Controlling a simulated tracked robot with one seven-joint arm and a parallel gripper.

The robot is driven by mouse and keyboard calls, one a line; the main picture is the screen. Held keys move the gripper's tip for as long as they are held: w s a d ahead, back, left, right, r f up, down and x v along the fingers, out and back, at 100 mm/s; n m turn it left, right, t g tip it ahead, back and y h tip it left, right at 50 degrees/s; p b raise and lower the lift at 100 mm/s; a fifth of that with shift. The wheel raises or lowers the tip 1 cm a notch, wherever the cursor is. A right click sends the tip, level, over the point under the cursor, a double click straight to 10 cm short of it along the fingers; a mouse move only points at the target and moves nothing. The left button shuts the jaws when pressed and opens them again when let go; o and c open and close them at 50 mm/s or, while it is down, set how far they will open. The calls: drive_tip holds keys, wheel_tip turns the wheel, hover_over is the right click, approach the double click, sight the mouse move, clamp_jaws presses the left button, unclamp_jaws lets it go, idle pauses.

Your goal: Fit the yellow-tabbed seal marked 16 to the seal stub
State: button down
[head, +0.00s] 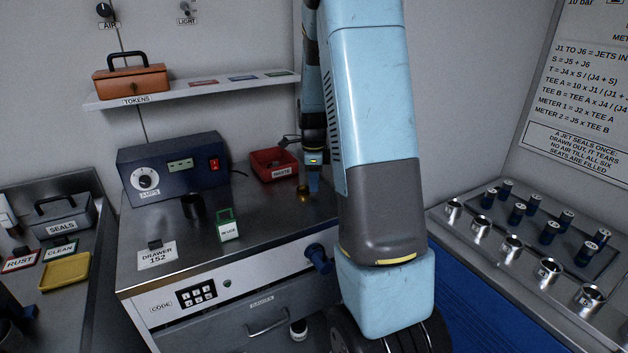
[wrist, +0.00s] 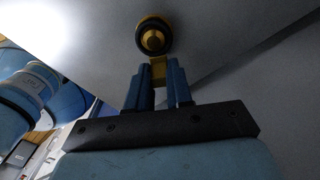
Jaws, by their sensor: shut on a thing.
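My gripper (wrist: 158,72) is shut on the yellow tab (wrist: 158,66) of a round seal (wrist: 142,25), a dark ring that shows just beyond the fingertips in the wrist view. A brass-yellow round part shows in the middle of the ring; I cannot tell whether it belongs to the seal or to a stub behind it. No number is readable on the seal. In the head view my gripper (head: 311,184) is small and points down over the back right of the steel worktop, with a small brass-coloured thing (head: 303,194) at its tip. I cannot make out the seal stub.
A red WASTE bin (head: 272,165) stands close left of my gripper. A dark AMPS box (head: 172,167) and a green-framed card holder (head: 228,225) stand on the worktop (head: 262,215). A grey SEALS case (head: 62,215) is far left. Metal cups and dark jets fill the right bench (head: 460,232).

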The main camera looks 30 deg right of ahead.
drive_tip(key=shift+f, duration=0.35)
drive_tip(key=c, duration=0.9)
unclamp_jaws()
drive_tip(key=shift+c, duration=0.2)
wheel_tip(320, 180, up, 14)
drive_tip(key=shift+f, duration=0.15)
drive_tip(key=shift+a, duration=0.1)
